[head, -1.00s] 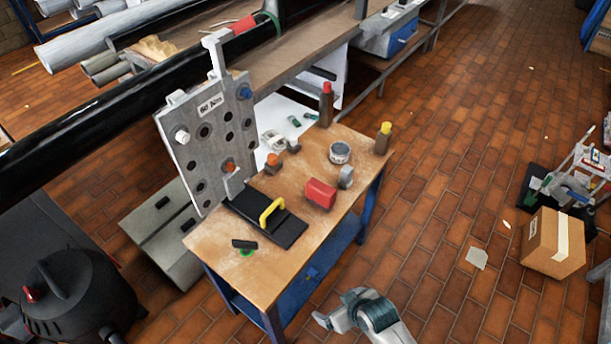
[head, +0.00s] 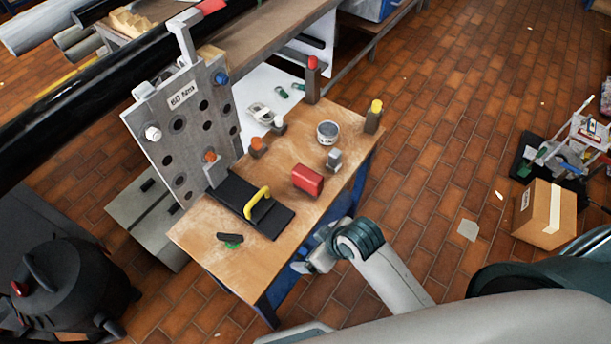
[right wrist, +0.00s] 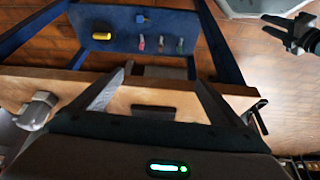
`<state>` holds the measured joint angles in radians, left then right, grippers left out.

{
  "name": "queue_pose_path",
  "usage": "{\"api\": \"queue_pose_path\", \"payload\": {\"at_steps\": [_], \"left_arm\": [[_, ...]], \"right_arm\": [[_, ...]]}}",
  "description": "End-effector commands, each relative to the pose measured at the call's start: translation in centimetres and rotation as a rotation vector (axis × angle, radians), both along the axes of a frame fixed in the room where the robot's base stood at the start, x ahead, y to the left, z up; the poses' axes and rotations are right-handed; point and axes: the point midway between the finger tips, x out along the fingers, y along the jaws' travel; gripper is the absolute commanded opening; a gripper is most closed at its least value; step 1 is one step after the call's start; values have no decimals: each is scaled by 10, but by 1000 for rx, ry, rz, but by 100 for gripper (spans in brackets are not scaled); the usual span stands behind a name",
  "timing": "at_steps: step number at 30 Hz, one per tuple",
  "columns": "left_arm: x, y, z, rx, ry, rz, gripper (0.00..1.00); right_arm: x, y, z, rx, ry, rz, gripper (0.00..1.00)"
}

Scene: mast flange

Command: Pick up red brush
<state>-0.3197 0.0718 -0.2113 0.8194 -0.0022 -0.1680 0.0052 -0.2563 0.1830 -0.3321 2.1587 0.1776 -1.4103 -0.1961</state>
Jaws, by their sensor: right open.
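A red block-shaped thing (head: 308,180) lies on the wooden table top, right of the yellow handle; I cannot tell whether it is the brush. In the right wrist view, a small reddish thing (right wrist: 141,43) sits on a blue panel beside other small coloured pieces; its shape is too small to tell. My right gripper (head: 305,262) is at the table's near right edge, below and apart from the red block. In the right wrist view its open, empty fingers (right wrist: 160,95) stand either side of the wooden edge.
The wooden table (head: 215,220) bears a black plate with a yellow handle (head: 257,203), a tin (head: 327,133), a yellow-capped bottle (head: 374,115) and a red-topped post (head: 312,80). An upright metal plate (head: 185,120) stands behind. A cardboard box (head: 544,212) is on the floor right.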

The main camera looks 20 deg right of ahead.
Motion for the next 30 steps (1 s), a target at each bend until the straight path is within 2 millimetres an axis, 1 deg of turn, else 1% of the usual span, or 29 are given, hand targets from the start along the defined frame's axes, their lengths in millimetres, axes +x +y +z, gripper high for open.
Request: {"api": "queue_pose_path", "payload": {"at_steps": [13, 20, 23, 27, 30], "left_arm": [[-2, 1, 0, 1, 4, 0, 31], [-4, 1, 0, 3, 8, 0, 31], [-5, 2, 0, 3, 11, 0, 31], [-8, 3, 0, 5, 16, 0, 31], [-10, 4, -1, 6, 20, 0, 31]], "right_arm": [[20, 20, 13, -5, -23, 123, 92], [39, 39, 28, -22, -49, 262, 92], [51, 49, 38, -39, -64, 358, 92], [70, 65, 58, -86, -89, 545, 92], [81, 72, 71, -130, -101, 677, 92]]}}
